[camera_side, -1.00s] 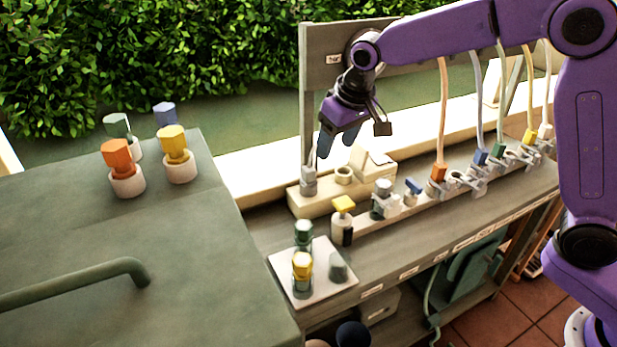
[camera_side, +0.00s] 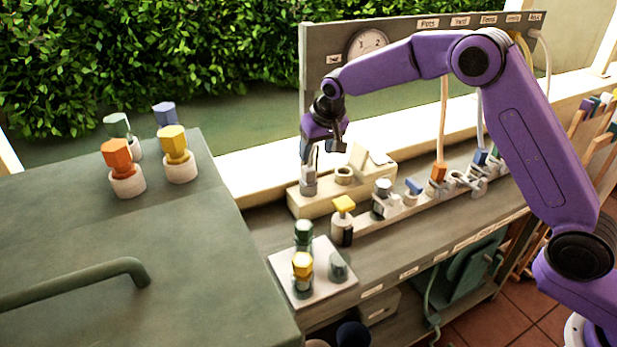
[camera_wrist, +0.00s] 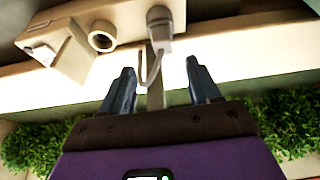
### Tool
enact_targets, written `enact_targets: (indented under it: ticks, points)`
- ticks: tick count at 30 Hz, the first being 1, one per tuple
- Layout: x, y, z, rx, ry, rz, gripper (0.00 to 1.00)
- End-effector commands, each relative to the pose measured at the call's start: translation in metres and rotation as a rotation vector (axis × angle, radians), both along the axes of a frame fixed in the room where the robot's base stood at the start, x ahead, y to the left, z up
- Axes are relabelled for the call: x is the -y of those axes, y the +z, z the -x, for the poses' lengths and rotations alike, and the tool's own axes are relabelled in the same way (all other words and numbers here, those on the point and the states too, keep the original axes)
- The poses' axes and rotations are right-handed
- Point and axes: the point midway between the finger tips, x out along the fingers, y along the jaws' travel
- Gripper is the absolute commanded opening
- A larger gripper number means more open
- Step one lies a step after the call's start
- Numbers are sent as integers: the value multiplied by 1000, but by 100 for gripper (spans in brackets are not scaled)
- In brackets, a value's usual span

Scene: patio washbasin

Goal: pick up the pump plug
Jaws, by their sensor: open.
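A grey plug (camera_side: 309,184), which looks like the pump plug, stands upright at the left end of a cream block (camera_side: 328,200). In the wrist view the plug (camera_wrist: 160,22) is near the top, with a thin grey cord looping from it toward my fingers. My gripper (camera_side: 311,155) points down just above the plug in the side view. In the wrist view my gripper (camera_wrist: 160,66) is open, its two dark fingers apart, with the plug beyond the fingertips and nothing clearly held. Whether the fingers touch the plug or cord is hard to tell.
A round empty socket (camera_side: 344,174) and a raised lid (camera_side: 358,157) are on the block, right of the plug. A yellow-topped plug (camera_side: 343,207) stands in front. A pale tray (camera_side: 327,284) holds more plugs. The gauge panel (camera_side: 420,65) rises behind.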

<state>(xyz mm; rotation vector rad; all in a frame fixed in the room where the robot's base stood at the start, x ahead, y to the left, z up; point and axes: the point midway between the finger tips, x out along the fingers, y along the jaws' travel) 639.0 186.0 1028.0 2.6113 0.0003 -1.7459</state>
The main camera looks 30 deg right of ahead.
Motion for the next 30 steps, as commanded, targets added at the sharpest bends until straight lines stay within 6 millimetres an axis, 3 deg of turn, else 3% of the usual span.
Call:
enact_targets:
  ticks: [6,14,24,30]
  points:
    - [0,-30,-13,0,-1,0,62]
    - [-1,-43,-18,0,-1,0,62]
    - [-4,-79,-34,0,0,0,62]
    - [-4,-84,-36,1,0,-1,62]
